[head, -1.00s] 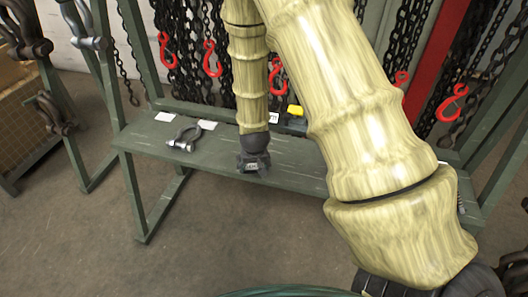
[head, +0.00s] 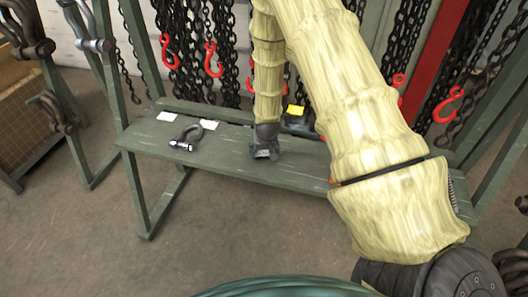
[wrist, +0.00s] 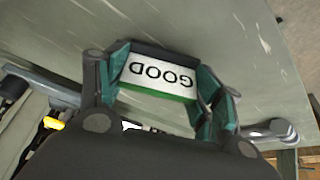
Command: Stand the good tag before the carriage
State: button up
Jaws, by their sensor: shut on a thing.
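My gripper (head: 265,152) is over the middle of the green bench. In the wrist view its fingers (wrist: 160,82) are shut on a white tag with a green edge, the good tag (wrist: 158,77), which reads GOOD, upside down in that view. Whether the tag touches the bench is unclear.
The green bench (head: 215,160) also bears a grey shackle (head: 188,136) and two white cards (head: 167,116) on its left part. Chains with red hooks (head: 213,58) hang behind it. The bench front left of my gripper is clear. My arm hides much of the right side.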

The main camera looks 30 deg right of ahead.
jog(key=shift+f, duration=0.65)
jog(key=shift+f, duration=0.1)
jog(key=o, duration=1)
jog(key=shift+r, duration=0.2)
jog(key=b+v, duration=0.2)
jog(key=v, duration=0.9)
jog(key=s+a+f+n+g, duration=0.1)
jog(key=s+a+f, duration=0.3)
jog(key=s+f, duration=0.3)
jog(key=s+a+f+n+g, duration=0.1)
jog(key=s+a+f+n, duration=0.1)
jog(key=s+a+f, duration=0.65)
jog(key=s, duration=0.5)
jog(key=s+a+f+n+g+y, duration=0.1)
jog(key=s+a+f, duration=0.2)
jog(key=s, duration=0.4)
jog(key=s+a+f+n+g+y, duration=0.1)
jog(key=s+a+f, duration=0.2)
jog(key=s, duration=0.5)
jog(key=shift+s+f, duration=0.15)
